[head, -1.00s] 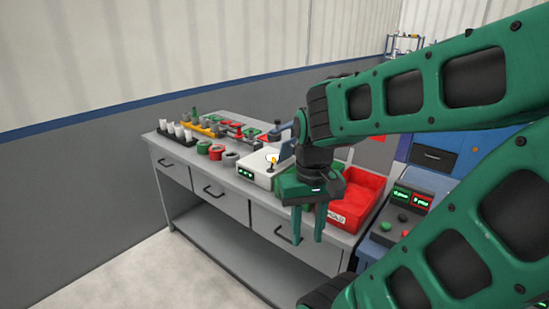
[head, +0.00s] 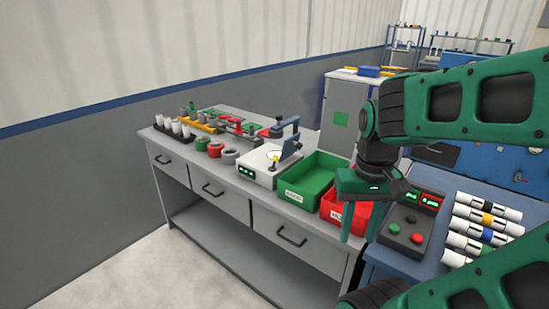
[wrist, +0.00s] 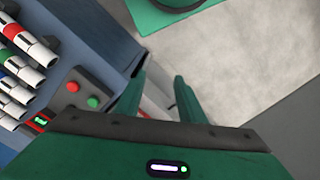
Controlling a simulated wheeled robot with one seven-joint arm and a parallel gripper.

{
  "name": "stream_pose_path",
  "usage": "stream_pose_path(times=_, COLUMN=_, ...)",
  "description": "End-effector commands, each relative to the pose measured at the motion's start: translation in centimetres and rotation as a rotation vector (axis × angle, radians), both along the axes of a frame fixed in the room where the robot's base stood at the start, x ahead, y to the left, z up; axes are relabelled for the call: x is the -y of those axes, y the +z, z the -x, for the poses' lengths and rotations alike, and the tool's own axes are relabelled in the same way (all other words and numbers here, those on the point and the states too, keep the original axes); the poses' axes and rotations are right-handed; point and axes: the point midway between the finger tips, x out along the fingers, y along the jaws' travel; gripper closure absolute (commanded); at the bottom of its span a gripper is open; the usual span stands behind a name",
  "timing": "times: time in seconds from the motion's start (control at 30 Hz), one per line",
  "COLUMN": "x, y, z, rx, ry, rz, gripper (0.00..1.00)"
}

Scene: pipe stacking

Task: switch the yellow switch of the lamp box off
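A white box (head: 248,170) with a green lit display stands on the grey workbench, left of the green bin. A small yellow part (head: 276,161), possibly the yellow switch, shows on its top beside a blue lever. I cannot tell its position, nor surely which box is the lamp box. My gripper (head: 360,218) hangs over the red bin at the bench's right end, well right of the white box. In the wrist view my gripper (wrist: 158,98) has its two fingers apart with nothing held between them. The white box does not show there.
A green bin (head: 290,192) stands between the white box and the red bin (head: 332,212). A dark control box (head: 402,238) with red and green buttons and a rack of white tubes (head: 488,222) lie to the right. Several rings and pipe parts fill the bench's left.

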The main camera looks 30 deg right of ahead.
Motion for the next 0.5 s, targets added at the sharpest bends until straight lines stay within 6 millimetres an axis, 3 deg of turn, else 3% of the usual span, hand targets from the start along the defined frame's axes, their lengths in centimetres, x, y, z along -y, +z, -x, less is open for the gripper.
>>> stream_pose_path(times=0.17, x=2.0, y=2.5, z=-4.3, rx=-0.009, ry=-0.065, rz=0.035, gripper=0.64)
stream_pose_path(times=0.3, x=3.8, y=5.2, z=-10.5, rx=-0.016, ry=-0.149, rz=0.072, gripper=0.64)
stream_pose_path(times=0.5, x=5.7, y=7.7, z=-20.3, rx=-0.016, ry=-0.276, rz=0.104, gripper=0.64)
